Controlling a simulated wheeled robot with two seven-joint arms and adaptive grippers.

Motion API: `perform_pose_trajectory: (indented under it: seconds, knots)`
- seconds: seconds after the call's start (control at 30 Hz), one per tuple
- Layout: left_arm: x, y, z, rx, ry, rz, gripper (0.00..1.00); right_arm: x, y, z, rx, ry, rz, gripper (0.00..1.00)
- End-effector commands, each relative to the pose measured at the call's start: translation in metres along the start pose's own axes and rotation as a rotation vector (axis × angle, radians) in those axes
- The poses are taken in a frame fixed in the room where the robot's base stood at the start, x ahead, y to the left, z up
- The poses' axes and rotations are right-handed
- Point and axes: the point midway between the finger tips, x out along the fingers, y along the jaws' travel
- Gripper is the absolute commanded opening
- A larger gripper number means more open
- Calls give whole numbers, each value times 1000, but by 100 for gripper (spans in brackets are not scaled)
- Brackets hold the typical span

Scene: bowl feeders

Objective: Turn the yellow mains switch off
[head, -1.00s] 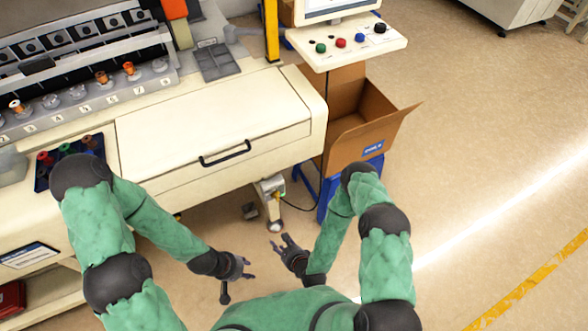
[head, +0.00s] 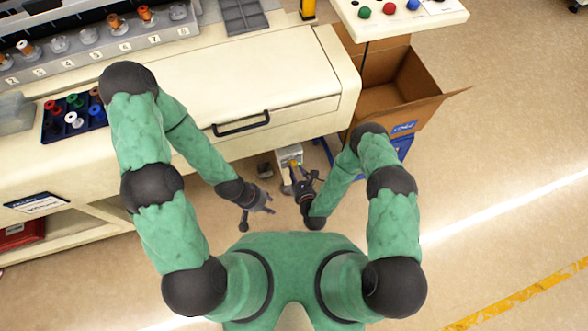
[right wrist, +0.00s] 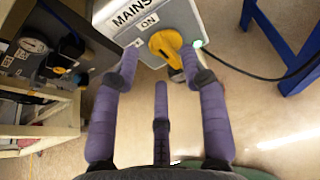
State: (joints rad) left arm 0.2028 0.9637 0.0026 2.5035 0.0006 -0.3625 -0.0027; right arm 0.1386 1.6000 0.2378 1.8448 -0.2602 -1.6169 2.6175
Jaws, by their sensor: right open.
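The mains switch box (right wrist: 150,22) is grey, with "MAINS" and "ON" labels, in the right wrist view. Its yellow knob (right wrist: 166,42) sits beyond my right gripper (right wrist: 160,62), whose open fingers reach toward it from both sides. The right fingertip overlaps the knob's right edge; I cannot tell whether they touch. In the head view the box (head: 288,155) is under the machine's front, with my right gripper (head: 303,182) just below it. My left gripper (head: 262,203) is lower left of the right one, fingers spread and empty.
A green lamp (right wrist: 198,44) glows beside the knob, and a black cable runs off right. A drawer with a black handle (head: 241,124) is above. A cardboard box (head: 398,92) stands to the right over a blue frame. The floor at right is clear.

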Motion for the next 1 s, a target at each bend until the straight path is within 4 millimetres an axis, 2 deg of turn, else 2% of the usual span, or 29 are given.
perform_pose_trajectory:
  seconds: [0.03,0.2,0.57,0.6,0.73,0.77,1.0]
  knots:
    - [3,-1,0,0,0,0,40,8,0,-1,-2,-3,1,44]
    - [7,-2,0,0,0,0,40,24,0,0,-1,-2,0,44]
    - [8,-3,0,0,0,0,40,29,0,0,-1,0,0,44]
    - [8,-3,0,0,0,0,40,29,0,0,-1,0,0,41]
    - [8,-3,0,0,0,0,40,29,0,0,-1,0,0,4]
    - [8,-3,0,0,0,0,40,29,0,0,-1,0,0,0]
    - [7,-2,0,0,0,0,40,29,0,0,-5,0,-2,0]
